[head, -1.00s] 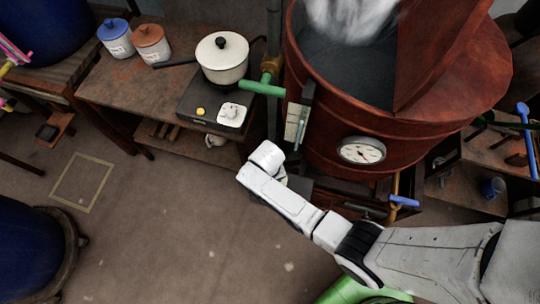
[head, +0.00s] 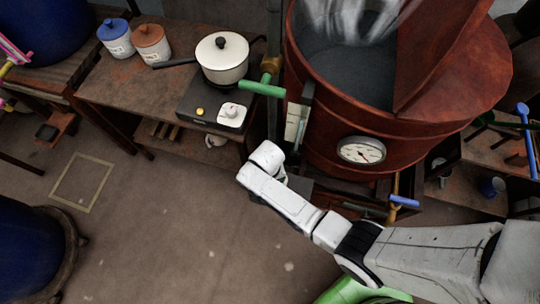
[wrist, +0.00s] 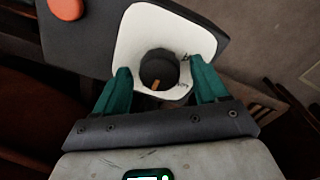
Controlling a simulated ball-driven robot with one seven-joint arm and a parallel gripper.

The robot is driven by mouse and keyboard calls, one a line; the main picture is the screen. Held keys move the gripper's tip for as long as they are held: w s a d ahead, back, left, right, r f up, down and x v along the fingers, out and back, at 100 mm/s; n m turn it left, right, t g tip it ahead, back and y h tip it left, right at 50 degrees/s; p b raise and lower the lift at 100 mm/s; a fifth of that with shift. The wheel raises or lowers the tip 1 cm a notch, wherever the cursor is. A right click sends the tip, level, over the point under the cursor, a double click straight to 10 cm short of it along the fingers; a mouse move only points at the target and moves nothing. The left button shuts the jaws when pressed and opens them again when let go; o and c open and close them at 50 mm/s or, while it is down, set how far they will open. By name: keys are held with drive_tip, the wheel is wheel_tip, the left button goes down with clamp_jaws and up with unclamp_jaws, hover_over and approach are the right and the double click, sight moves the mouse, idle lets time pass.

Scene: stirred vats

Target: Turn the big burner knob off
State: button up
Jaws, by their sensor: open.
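In the wrist view a round dark knob (wrist: 160,68) with an orange mark sits on a white rounded plate (wrist: 135,35) on a dark grey slab (wrist: 90,50). The mark points down and slightly left. My gripper (wrist: 161,82) is open, its two teal fingers on either side of the knob, with gaps visible on both sides. In the head view the fingers and this knob are hidden by my white wrist, low in front of the red vat (head: 330,130). A dark grey surface (head: 299,185) shows beside the wrist, under the vat.
An orange-red button (wrist: 66,8) is on the same slab. A smaller burner (head: 190,104) with a white pot (head: 222,68), a yellow button (head: 200,111) and a white knob (head: 231,111) stands on the table. A green-handled valve (head: 262,89) and blue-handled valve (head: 404,201) are nearby.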

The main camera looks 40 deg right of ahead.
wheel_tip(320, 180, up, 11)
drive_tip(key=p, duration=0.1)
drive_tip(key=shift+a, duration=0.15)
idle(0.4)
drive_tip(key=shift+f, duration=0.1)
idle(0.3)
drive_tip(key=s+d+r+n, duration=0.1)
drive_tip(key=s+d+r, duration=0.3)
drive_tip(key=s+r, duration=0.2)
drive_tip(key=s+d+r+n+t, duration=0.1)
drive_tip(key=s+d+r, duration=0.3)
drive_tip(key=s, duration=0.6)
wheel_tip(320, 180, up, 2)
drive_tip(key=shift+s+n+b, duration=0.3)
drive_tip(key=shift+n, duration=0.4)
